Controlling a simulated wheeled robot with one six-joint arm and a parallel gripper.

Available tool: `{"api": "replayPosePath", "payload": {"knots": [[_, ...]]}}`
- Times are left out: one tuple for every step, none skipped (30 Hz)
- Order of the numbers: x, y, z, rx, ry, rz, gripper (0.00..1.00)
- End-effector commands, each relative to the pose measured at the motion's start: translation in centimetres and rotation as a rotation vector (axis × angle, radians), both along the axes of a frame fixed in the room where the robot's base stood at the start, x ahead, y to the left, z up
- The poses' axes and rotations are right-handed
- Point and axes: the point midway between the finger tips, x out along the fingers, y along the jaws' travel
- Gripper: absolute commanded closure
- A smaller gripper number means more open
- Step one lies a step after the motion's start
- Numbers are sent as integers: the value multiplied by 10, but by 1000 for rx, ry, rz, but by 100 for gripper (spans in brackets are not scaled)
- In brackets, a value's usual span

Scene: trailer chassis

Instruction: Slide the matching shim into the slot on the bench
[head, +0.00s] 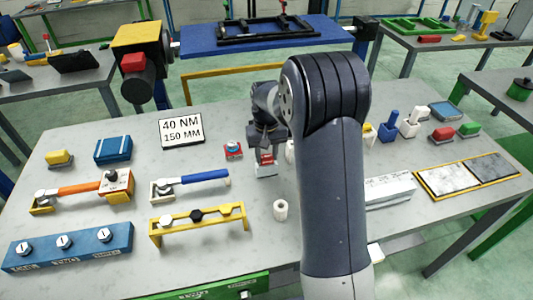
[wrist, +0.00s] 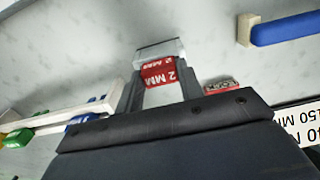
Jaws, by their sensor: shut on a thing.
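My gripper (head: 266,148) is over the middle of the bench, partly hidden behind my own arm in the head view. In the wrist view my gripper (wrist: 161,75) is shut on a shim with a red "2 MM" label (wrist: 170,73). The shim's red part (head: 267,158) also shows between the fingers in the head view. A pale grey block-like end (wrist: 160,48) shows at the fingertips; I cannot tell if it is part of the shim or the slot piece. I cannot make out the slot or whether the shim touches it.
A white roll (head: 280,210) stands in front. A blue-handled tool (head: 190,184) and yellow rack (head: 197,220) lie left.

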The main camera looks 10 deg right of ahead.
Motion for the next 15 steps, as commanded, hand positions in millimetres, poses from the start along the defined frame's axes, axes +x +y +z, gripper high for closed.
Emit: {"api": "replayPosePath", "payload": {"knots": [[0,0,0,0,1,0,87],[0,0,0,0,1,0,87],[0,0,0,0,1,0,63],[0,0,0,0,1,0,60],[0,0,0,0,1,0,58],[0,0,0,0,1,0,54],[0,0,0,0,1,0,52],[0,0,0,0,1,0,50],[0,0,0,0,1,0,46],[0,0,0,0,1,0,44],[0,0,0,0,1,0,41],[0,0,0,0,1,0,39],[0,0,0,0,1,0,39],[0,0,0,0,1,0,39],[0,0,0,0,1,0,39]]}}
